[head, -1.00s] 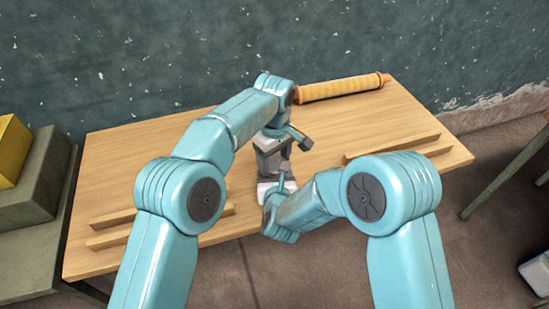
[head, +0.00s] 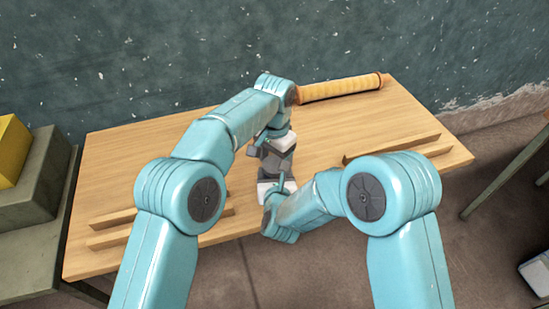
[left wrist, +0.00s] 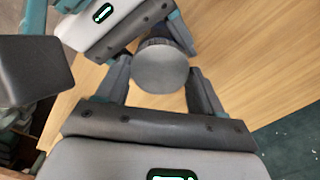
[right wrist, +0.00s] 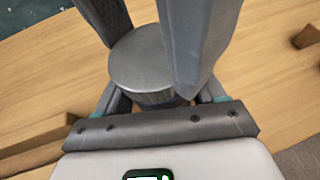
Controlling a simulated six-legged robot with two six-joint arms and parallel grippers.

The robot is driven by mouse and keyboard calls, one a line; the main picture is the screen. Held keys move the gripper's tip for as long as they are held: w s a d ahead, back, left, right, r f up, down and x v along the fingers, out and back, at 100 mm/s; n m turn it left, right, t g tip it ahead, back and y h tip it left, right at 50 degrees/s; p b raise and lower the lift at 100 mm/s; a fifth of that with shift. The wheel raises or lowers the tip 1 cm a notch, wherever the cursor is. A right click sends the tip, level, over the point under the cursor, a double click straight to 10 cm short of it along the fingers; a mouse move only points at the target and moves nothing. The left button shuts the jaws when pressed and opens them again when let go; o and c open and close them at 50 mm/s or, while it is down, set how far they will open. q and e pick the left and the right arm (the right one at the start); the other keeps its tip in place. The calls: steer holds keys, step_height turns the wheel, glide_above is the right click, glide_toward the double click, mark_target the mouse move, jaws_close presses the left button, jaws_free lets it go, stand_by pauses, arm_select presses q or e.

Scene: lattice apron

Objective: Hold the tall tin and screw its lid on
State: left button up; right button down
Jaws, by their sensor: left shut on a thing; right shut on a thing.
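The lid shows as a plain grey metal disc in the left wrist view (left wrist: 160,67) and with a ribbed edge in the right wrist view (right wrist: 143,62). My left gripper (head: 272,155) comes from above, its fingers closed on either side of the lid. The tall tin (right wrist: 178,102) is under the lid, mostly hidden; only a thin bluish band shows. My right gripper (right wrist: 163,98) is shut on the tin below, from the near side. In the head view my grippers hide both tin and lid. I cannot tell how tightly the lid is seated.
A wooden table (head: 130,155) lies under the work. A yellow roller (head: 340,88) lies at its back right. Low wooden strips (head: 395,150) lie at the right and others (head: 115,228) at the front left.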

arm_select(q)
steer(key=o, duration=1.2)
steer(key=shift+c, duration=0.2)
steer(key=shift+s+r, duration=0.1)
steer(key=shift+r, duration=2.2)
